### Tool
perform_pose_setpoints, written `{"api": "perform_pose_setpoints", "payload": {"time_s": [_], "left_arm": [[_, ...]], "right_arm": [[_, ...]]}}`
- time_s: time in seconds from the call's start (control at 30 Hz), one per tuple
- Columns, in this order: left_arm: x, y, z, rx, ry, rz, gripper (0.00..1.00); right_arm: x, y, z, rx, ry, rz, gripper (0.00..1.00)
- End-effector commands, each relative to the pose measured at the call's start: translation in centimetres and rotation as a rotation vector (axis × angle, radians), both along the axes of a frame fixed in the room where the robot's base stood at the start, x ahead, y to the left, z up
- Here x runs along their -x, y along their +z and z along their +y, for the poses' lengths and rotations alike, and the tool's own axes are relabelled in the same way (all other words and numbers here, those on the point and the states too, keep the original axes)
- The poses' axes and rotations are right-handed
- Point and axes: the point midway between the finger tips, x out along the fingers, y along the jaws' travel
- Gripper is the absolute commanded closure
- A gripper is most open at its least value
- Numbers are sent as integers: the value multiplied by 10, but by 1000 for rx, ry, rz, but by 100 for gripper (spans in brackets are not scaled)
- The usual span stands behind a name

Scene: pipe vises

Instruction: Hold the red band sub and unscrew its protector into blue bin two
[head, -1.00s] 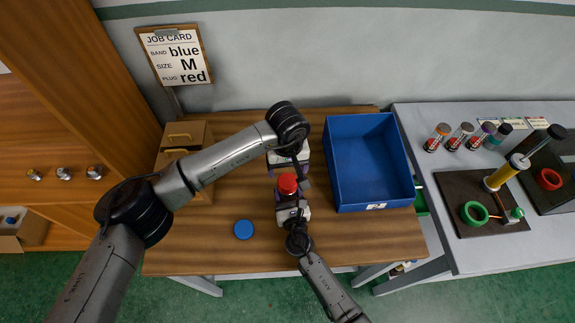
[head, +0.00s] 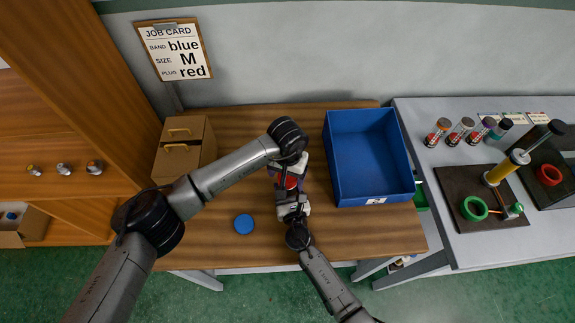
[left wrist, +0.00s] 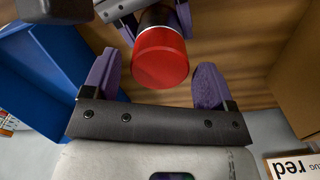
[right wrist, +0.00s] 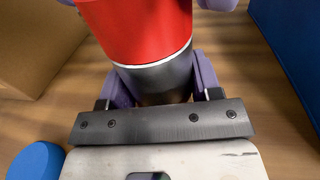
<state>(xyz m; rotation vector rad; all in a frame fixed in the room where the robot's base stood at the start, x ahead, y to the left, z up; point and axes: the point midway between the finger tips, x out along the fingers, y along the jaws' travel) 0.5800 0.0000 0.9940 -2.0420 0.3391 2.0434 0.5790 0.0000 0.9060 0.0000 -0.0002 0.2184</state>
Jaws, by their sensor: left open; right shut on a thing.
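The sub (right wrist: 165,85) has a dark body, a thin white ring and a wide red end; I cannot tell where its band ends and its protector begins. My right gripper (head: 293,205) is shut on the dark body, with purple fingers on both sides. The red end (head: 290,182) points toward my left gripper (head: 289,172). In the left wrist view, the red end (left wrist: 162,57) lies between the open purple fingers of the left gripper (left wrist: 155,80), with gaps on both sides. The blue bin (head: 329,170) stands right of both grippers, with a white label (head: 375,201) on its front.
A blue disc (head: 243,224) lies on the wooden table (head: 350,232), left of the right gripper. A cardboard box (head: 183,150) stands at the back left. The job card (head: 175,50) reads blue, M, red. The grey bench (head: 440,215) on the right holds several banded cylinders.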

Motion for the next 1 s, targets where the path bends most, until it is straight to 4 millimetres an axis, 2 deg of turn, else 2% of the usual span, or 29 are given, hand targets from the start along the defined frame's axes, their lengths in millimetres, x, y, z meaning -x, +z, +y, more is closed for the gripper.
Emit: {"api": "perform_pose_setpoints", "payload": {"time_s": [0.2, 0.57, 1.0], "left_arm": [[0, -16, 0, 1, 1, 0, 21], [0, -19, 0, 0, 1, -1, 21], [0, -19, 0, 0, 1, -1, 62]], "right_arm": [[0, -1, 0, 0, 0, 1, 100], [0, -1, 0, 0, 0, 1, 100], [0, -1, 0, 0, 0, 1, 100]]}}
